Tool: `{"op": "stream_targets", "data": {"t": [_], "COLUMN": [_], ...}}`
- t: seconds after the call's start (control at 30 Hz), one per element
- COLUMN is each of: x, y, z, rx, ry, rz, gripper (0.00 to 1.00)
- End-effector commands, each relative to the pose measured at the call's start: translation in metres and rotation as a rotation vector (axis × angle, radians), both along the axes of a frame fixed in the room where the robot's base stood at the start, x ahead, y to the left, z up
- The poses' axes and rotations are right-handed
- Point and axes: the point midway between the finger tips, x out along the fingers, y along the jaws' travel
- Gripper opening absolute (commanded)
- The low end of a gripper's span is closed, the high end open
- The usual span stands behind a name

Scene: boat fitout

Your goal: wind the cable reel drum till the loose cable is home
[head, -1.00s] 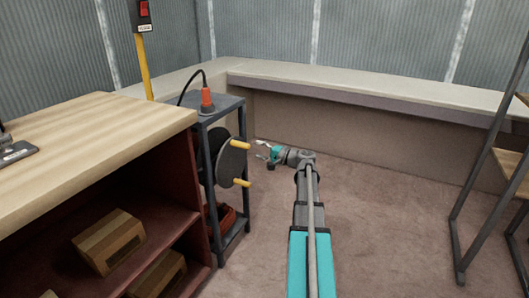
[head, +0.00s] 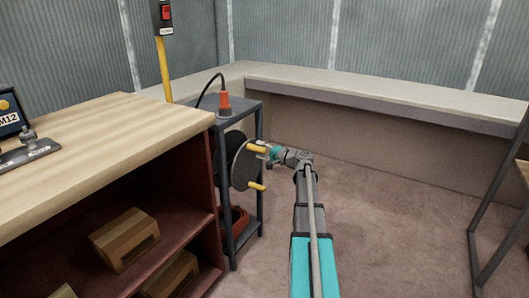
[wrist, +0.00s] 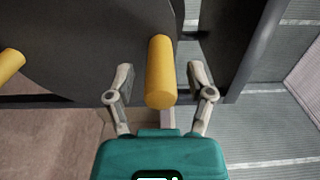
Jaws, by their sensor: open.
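The cable reel drum (head: 241,166) is a dark grey disc standing upright on the side of a dark metal stand. Two yellow handles stick out from its face, an upper handle (head: 257,149) and a lower handle (head: 257,187). My gripper (head: 266,150) is at the upper handle. In the wrist view, my gripper (wrist: 160,84) is open, with one finger on each side of the yellow handle (wrist: 161,72) and gaps on both sides. A second handle (wrist: 9,65) shows at the left edge. A black cable (head: 207,88) with an orange plug (head: 224,103) is on the stand top.
The stand (head: 262,120) is beside a wooden-topped workbench (head: 110,135) with boxes (head: 125,238) on its shelves. An orange-red object (head: 238,220) is low in the stand. A long ledge (head: 390,98) runs behind.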

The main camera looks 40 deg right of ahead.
Motion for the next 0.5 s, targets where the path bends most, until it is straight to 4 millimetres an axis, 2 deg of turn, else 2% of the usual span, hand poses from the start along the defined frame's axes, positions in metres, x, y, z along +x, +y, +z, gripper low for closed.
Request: {"op": "stream_targets", "data": {"t": [0.5], "x": [0.008], "y": [0.0031], "z": [0.0], "rx": [0.0], "ry": [0.0], "rz": [-0.001], "gripper": [0.69]}}
